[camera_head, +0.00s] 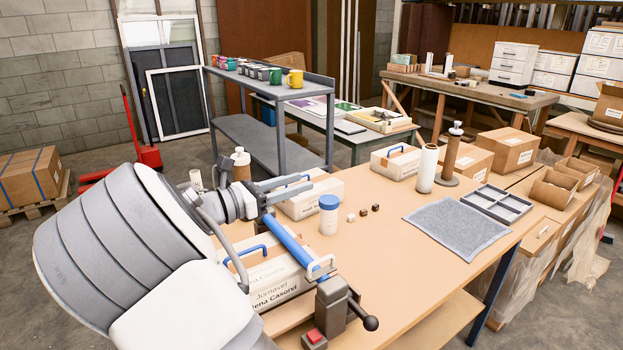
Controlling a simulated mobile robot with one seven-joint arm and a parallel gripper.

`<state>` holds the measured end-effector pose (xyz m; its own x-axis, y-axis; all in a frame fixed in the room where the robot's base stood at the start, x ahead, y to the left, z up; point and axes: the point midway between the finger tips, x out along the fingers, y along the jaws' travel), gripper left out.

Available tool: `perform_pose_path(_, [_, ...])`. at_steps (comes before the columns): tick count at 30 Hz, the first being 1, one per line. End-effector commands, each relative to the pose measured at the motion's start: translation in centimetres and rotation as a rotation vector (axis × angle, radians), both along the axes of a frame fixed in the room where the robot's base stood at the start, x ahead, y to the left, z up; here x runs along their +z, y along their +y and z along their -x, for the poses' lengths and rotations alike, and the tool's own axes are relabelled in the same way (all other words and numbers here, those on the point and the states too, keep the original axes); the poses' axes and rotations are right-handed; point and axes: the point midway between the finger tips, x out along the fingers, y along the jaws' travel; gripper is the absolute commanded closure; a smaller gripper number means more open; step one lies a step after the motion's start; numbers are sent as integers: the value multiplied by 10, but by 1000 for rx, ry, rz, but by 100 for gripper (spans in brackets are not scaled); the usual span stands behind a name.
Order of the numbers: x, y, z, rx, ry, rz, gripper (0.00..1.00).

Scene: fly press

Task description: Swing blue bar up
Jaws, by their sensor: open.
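The blue bar (290,243) slopes from just below my gripper down to the right. A pale looped bracket (319,268) sits at its lower end, by a grey block (331,299) with a lever ending in a black knob (371,323). My gripper (298,188) is at the upper end of the bar, with its jaws pointing right. It is open and nothing shows between the fingers. I cannot tell whether it touches the bar. My arm hides part of the area at the lower left.
A grey mat (457,228) and a divided tray (496,204) lie further right. The worktop (395,265) is clear at front right.

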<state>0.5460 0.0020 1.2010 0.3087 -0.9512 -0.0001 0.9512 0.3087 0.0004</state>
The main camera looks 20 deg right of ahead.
Motion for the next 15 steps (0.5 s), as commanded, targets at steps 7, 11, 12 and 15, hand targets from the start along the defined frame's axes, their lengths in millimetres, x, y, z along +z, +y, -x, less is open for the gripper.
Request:
perform_pose_path(7, [0, 61, 19, 5, -1, 0, 58])
perform_pose_path(11, [0, 88, 28, 3, 0, 0, 58])
perform_pose_path(12, [0, 96, 31, 4, 0, -1, 58])
perform_pose_path(15, [0, 110, 35, 3, 0, 0, 58])
